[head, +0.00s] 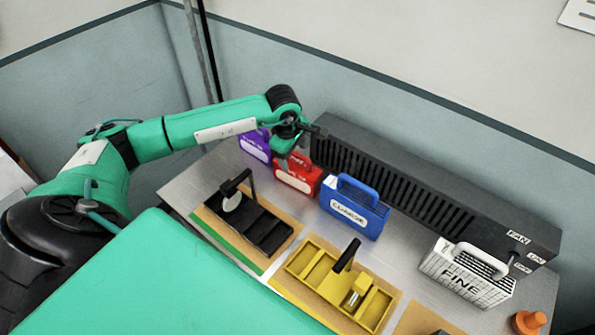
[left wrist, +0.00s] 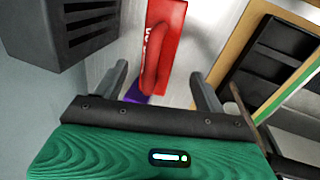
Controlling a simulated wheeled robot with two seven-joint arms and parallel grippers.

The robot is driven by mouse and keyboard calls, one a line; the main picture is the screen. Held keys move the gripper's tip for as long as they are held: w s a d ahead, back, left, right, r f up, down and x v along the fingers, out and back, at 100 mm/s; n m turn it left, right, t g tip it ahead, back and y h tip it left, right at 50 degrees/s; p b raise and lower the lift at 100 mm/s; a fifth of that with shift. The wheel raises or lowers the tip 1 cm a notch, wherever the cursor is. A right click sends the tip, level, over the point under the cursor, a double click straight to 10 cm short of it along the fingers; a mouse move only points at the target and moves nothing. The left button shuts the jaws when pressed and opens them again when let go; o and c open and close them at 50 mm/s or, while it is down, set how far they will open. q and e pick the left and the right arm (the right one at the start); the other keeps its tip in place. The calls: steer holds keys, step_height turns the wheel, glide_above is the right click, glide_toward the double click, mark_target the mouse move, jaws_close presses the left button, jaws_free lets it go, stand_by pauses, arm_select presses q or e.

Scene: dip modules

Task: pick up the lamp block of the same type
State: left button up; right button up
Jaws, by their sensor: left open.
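My left gripper (head: 296,140) is open above the red block in the head view. In the left wrist view its two fingers (left wrist: 162,90) stand apart, with the red block's handle between and beyond them. The red block (head: 296,184) has a handle on top and a white label too small to read; it also shows in the left wrist view (left wrist: 170,22). A purple block (head: 252,147) stands to its left, partly hidden in the left wrist view (left wrist: 137,98). A blue block (head: 352,212) and a white block marked FINE (head: 462,275) stand to the right. Which is the lamp block I cannot tell.
A long black vented unit (head: 400,175) runs behind the blocks. In front lie a black tray (head: 268,232) and a yellow tray (head: 322,280) on tan mats. An orange knob (head: 530,322) is at the lower right. Bare metal table shows between them.

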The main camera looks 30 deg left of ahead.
mark_target(296, 156)
arm_select(q)
steer(key=f+p, duration=0.1)
steer(key=w+f+p, duration=0.1)
steer(key=f, duration=0.1)
steer(key=shift+d, duration=0.15)
steer(key=shift+w+f, duration=0.1)
steer(key=shift+f, duration=0.5)
steer(key=c, duration=1.3)
steer(key=shift+c, duration=0.7)
steer(key=shift+r, duration=0.15)
